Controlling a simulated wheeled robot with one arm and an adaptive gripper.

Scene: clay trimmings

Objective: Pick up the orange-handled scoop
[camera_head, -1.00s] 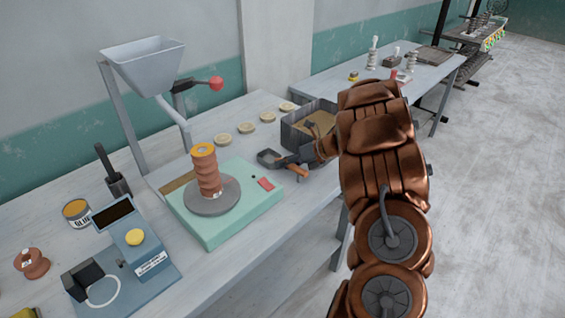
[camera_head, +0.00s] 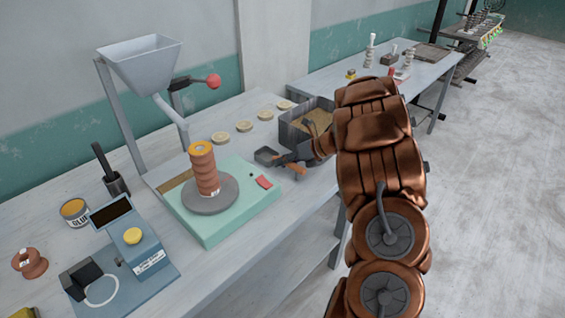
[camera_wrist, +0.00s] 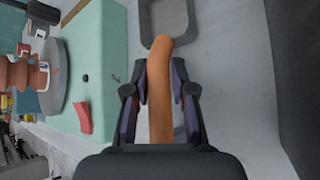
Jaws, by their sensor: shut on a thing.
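The orange-handled scoop (camera_head: 266,156) has a dark grey square pan and lies right of the green wheel base, in front of the grey bin. My gripper (camera_head: 292,158) is at its handle, reaching in from the right. In the wrist view, the orange handle (camera_wrist: 161,80) runs between the two dark fingers of my gripper (camera_wrist: 160,95), which are shut on it. The grey pan (camera_wrist: 167,20) is ahead of the fingertips. I cannot tell whether the scoop is clear of the table.
A grey bin (camera_head: 290,131) with tan contents stands just behind my gripper. The green base (camera_head: 228,222), with a grey disc and terracotta stack, is close on the left. Several pale discs (camera_head: 244,125) lie behind. The table's front edge is near.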

